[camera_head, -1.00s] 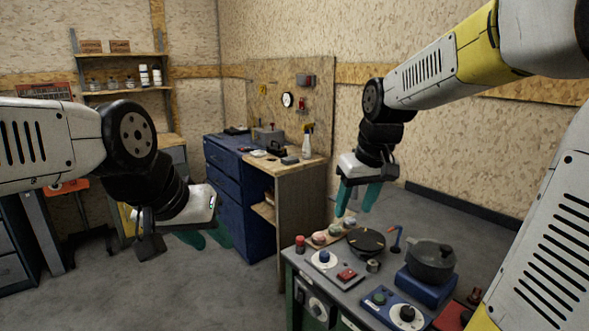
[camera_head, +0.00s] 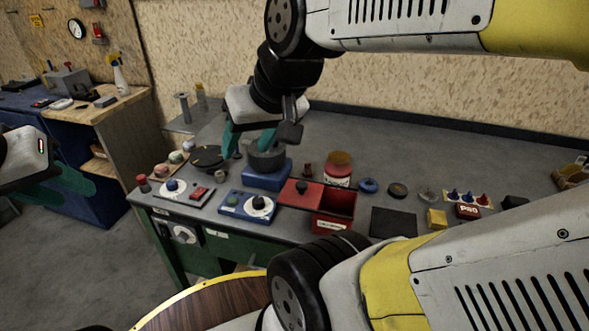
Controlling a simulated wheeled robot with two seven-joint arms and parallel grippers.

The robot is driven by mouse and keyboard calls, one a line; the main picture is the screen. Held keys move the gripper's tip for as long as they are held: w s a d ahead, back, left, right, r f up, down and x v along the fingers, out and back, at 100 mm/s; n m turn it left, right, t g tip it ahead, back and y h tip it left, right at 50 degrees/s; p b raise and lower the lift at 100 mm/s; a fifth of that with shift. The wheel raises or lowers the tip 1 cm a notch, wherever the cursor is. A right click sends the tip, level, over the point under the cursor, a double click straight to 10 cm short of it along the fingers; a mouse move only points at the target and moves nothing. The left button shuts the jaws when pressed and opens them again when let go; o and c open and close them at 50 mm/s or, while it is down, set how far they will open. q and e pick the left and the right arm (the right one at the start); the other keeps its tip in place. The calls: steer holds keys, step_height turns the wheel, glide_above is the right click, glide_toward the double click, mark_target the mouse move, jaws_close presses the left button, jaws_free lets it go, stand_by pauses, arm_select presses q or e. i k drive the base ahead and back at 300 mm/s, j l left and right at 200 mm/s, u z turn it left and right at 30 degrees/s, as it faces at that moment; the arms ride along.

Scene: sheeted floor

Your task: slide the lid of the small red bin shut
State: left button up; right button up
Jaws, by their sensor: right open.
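The small red bin (camera_head: 335,214) stands on the grey bench top, right of its middle front. Its flat red lid (camera_head: 299,192) with a dark knob (camera_head: 302,187) sits to the left, and the right part of the bin is open with its dark inside showing. My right gripper (camera_head: 248,142) has its teal fingers apart and hangs empty above and left of the bin, in front of the grey pot. My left gripper (camera_head: 62,188) is at the left edge, far from the bin; its finger gap is unclear.
The pot (camera_head: 267,158) on a blue base (camera_head: 267,178) and a blue box with dials (camera_head: 247,207) stand left of the bin. A jar (camera_head: 339,168) stands close behind it. A black pad (camera_head: 393,223) and yellow block (camera_head: 437,218) lie to the right. My arm link crosses the lower right.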

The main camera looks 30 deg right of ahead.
mark_target(301, 193)
steer(key=k+l+z, duration=0.1)
steer(key=z, duration=0.35)
steer(key=l+z, duration=0.2)
steer(key=z, duration=0.3)
